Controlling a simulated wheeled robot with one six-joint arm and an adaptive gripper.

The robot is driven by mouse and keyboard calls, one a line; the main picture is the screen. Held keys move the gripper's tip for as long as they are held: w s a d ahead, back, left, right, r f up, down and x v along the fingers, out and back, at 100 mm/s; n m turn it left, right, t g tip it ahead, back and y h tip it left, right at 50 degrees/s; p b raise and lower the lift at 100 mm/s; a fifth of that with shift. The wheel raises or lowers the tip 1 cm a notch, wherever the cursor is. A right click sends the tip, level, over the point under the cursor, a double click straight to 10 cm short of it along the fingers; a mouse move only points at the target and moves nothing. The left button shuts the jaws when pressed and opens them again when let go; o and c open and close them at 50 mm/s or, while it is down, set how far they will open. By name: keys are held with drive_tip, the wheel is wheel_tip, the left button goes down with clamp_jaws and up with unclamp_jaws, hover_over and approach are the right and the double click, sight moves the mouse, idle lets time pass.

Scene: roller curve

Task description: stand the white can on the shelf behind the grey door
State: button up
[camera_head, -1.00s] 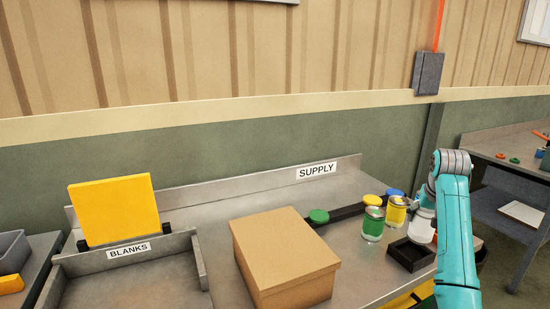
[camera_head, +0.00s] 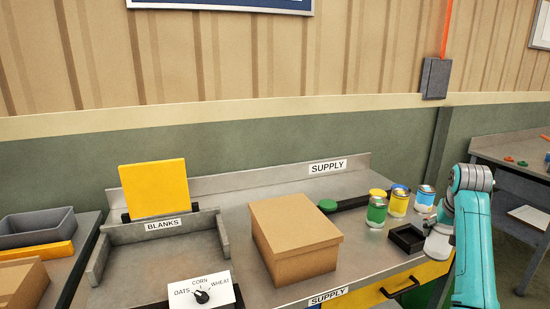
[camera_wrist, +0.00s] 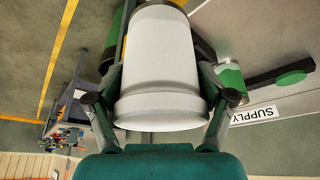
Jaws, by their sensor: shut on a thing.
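The white can (camera_wrist: 160,70) fills the middle of the wrist view, between the two fingers of my gripper (camera_wrist: 161,90). The fingers press on its sides, so my gripper is shut on it. In the head view my teal arm stands at the right edge of the supply bench, and my gripper is mostly hidden there. No grey door or shelf behind one can be made out in either view.
A green can (camera_head: 376,212), a yellow can (camera_head: 398,202) and a blue-and-white can (camera_head: 425,199) stand on the bench near my arm. A black tray (camera_head: 407,238) and a cardboard box (camera_head: 294,240) are beside them. A yellow panel (camera_head: 153,188) stands at the left.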

drive_tip(key=shift+s+a+f, duration=0.25)
drive_tip(key=shift+s, duration=0.05)
drive_tip(key=s+a+f+n, duration=0.1)
drive_tip(key=s+a+f, duration=0.7)
drive_tip(key=f, duration=0.5)
drive_tip(key=s+a+f+n+y, duration=0.1)
drive_tip(key=s+a+f+n, duration=0.1)
drive_tip(key=s+a+f, duration=0.6)
drive_tip(key=s+a+f+n, duration=0.1)
drive_tip(key=s+a+f, duration=0.7)
drive_tip(key=f, duration=1.2)
drive_tip(key=shift+a+n+t+y, duration=0.3)
drive_tip(key=shift+a+n+y, duration=0.1)
drive_tip(key=shift+a, duration=2)
